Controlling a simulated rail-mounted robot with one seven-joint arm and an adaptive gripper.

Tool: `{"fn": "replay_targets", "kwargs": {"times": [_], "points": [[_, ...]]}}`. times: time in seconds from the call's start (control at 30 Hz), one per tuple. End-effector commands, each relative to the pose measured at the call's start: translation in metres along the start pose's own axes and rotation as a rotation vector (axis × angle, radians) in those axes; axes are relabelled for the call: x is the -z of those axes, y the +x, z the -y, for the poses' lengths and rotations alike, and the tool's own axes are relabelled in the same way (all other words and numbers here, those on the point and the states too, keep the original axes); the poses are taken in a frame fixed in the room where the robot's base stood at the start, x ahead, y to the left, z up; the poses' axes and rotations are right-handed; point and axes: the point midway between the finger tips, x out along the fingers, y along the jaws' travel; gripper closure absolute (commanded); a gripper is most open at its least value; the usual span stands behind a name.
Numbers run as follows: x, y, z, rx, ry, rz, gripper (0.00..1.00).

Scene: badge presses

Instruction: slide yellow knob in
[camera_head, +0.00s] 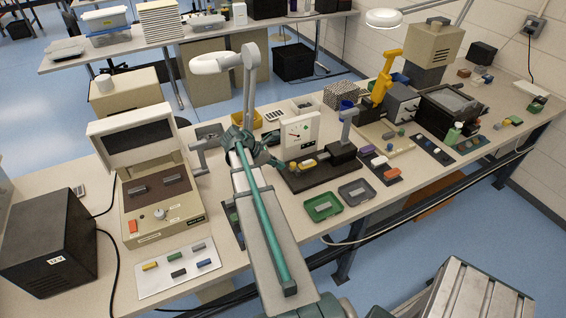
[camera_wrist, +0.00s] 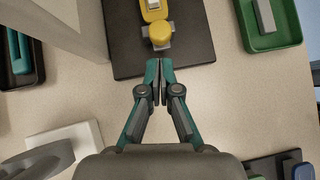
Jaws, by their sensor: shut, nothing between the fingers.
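The yellow knob (camera_wrist: 160,36) sits on a grey block on a dark base plate (camera_wrist: 190,46) in the wrist view. A yellow slide part (camera_wrist: 154,9) lies just beyond it. In the head view, the knob (camera_head: 292,166) shows small on the dark base (camera_head: 322,175) in front of a white gauge panel. My gripper (camera_wrist: 159,68) is shut and empty, with its tips at the near edge of the base plate, pointing at the knob. The tips look just short of the knob; whether they touch it I cannot tell. In the head view, my arm partly blocks the area left of the base.
A green tray (camera_wrist: 271,44) lies right of the base plate, with a grey tray (camera_head: 357,193) beside it in the head view. The white gauge panel (camera_head: 300,136) stands close behind the base. A beige console (camera_head: 160,195) stands at left.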

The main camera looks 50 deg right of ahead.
Motion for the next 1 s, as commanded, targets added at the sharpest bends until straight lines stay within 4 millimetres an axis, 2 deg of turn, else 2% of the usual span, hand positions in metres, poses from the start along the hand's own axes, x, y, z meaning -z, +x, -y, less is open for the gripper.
{"fn": "replay_targets", "kwargs": {"times": [0.1,0.3,0.5,0.7,1.0], "points": [[0.008,-0.017,-0.001,-0.003,0.001,0.001,1.0],[0.008,-0.057,-0.001,-0.005,0.001,0.0,1.0],[0.007,-0.089,-0.001,-0.003,0.001,0.0,1.0],[0.006,-0.106,-0.001,-0.002,0.0,0.0,1.0],[0.006,-0.109,0.0,0.0,0.0,0.0,1.0]]}}
